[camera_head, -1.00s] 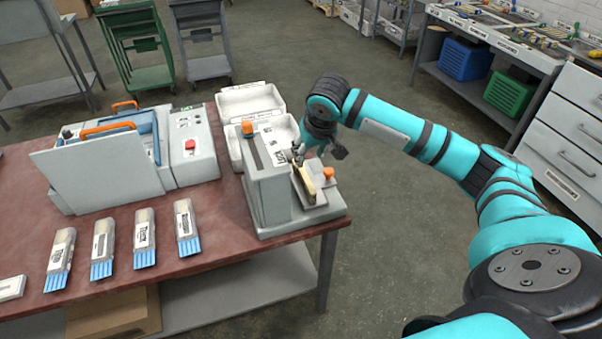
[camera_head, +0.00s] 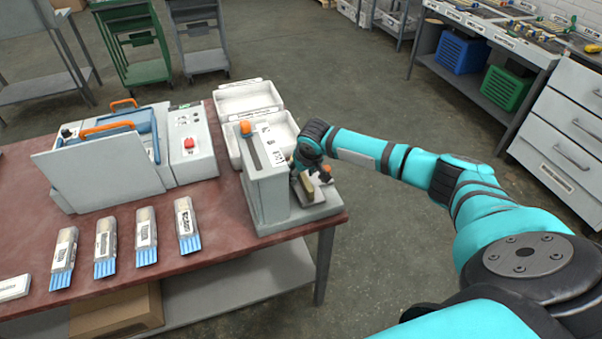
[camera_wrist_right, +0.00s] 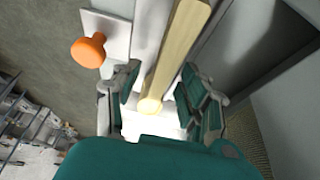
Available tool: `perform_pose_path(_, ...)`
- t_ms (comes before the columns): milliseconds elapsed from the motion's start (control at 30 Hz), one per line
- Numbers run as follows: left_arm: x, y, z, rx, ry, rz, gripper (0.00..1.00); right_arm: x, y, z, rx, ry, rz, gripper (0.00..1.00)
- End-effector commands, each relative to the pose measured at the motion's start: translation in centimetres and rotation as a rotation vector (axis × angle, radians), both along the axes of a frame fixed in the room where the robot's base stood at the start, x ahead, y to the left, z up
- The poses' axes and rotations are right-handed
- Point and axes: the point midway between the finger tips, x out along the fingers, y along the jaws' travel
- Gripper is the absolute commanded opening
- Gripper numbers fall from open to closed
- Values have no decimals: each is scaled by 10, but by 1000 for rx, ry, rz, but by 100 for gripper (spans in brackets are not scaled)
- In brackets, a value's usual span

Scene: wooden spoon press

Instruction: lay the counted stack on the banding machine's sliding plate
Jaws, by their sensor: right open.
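The counted stack is a pale wooden bar (camera_head: 307,186) on the sliding plate (camera_head: 312,198) of the grey banding machine (camera_head: 266,190) at the table's right corner. In the right wrist view the stack (camera_wrist_right: 176,55) runs between the two green fingers of my right gripper (camera_wrist_right: 160,100), with its rounded near end between them. The gripper is open, with visible gaps on both sides of the stack. In the head view my right gripper (camera_head: 308,172) is over the plate and partly hides the stack. The plate's orange knob (camera_wrist_right: 88,52) is left of the stack. My left gripper is out of view.
A white open case (camera_head: 250,98) lies behind the banding machine. A grey machine with a red button (camera_head: 188,144) stands left of it. Several labelled packs with blue ends (camera_head: 187,226) lie in a row on the red table (camera_head: 225,232). Floor is clear right of the table.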

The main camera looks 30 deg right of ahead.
Motion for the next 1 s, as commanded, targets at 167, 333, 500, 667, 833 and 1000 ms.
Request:
perform_pose_path(167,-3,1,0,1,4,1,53,1,0,-1,-1,-1,1,44)
perform_pose_path(333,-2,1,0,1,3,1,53,1,0,-1,0,-1,0,28)
perform_pose_path(500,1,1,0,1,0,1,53,1,0,0,0,-1,0,6)
perform_pose_path(667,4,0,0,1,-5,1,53,1,0,0,0,-1,0,0)
perform_pose_path(833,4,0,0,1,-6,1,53,1,0,0,0,-1,0,0)
perform_pose_path(1000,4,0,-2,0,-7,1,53,1,0,3,0,-2,0,0)
